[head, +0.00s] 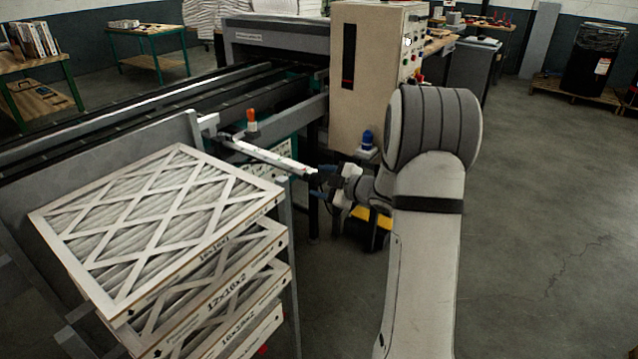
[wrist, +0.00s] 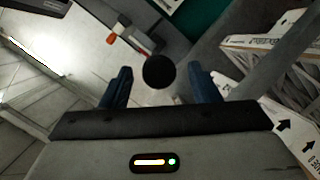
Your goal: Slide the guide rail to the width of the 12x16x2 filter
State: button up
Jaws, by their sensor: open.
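A stack of white-framed pleated filters (head: 160,225) stands at the left in the head view. The filter below the top one (head: 215,298) reads 12x16x2. A long pale bar (head: 262,154), seemingly part of the guide rail, runs from a bracket behind the stack toward my gripper (head: 322,180). In the wrist view a round black knob (wrist: 159,72) shows between the two blue fingers of my gripper (wrist: 160,88). The fingers are apart, with gaps on both sides of the knob. I cannot tell whether the knob lies fully between the fingertips or just beyond them.
A conveyor (head: 130,110) leads to a beige control cabinet (head: 365,75) behind my arm. An orange-topped piece (head: 251,118) stands above the bar. Filter edges (wrist: 265,42) lie close on the right in the wrist view. The floor (head: 550,230) at right is clear.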

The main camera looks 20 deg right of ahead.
jog(key=v, duration=0.7)
jog(key=shift+s+d, duration=0.15)
jog(key=shift+s, duration=0.2)
jog(key=s+a+r+m+g+h+p, duration=0.2)
jog(key=s+r+m+h, duration=0.3)
jog(key=r+m+h, duration=0.35)
jog(key=s+a+f+m+g, duration=0.1)
jog(key=s+a+m+g, duration=0.2)
jog(key=s, duration=0.9)
jog(key=s+a+f+m+g+y+p, duration=0.1)
jog(key=s+a+m+g, duration=0.2)
jog(key=s+a, duration=0.7)
jog(key=s+g, duration=0.2)
jog(key=shift+s+a+p, duration=0.2)
jog(key=shift+s+p, duration=0.1)
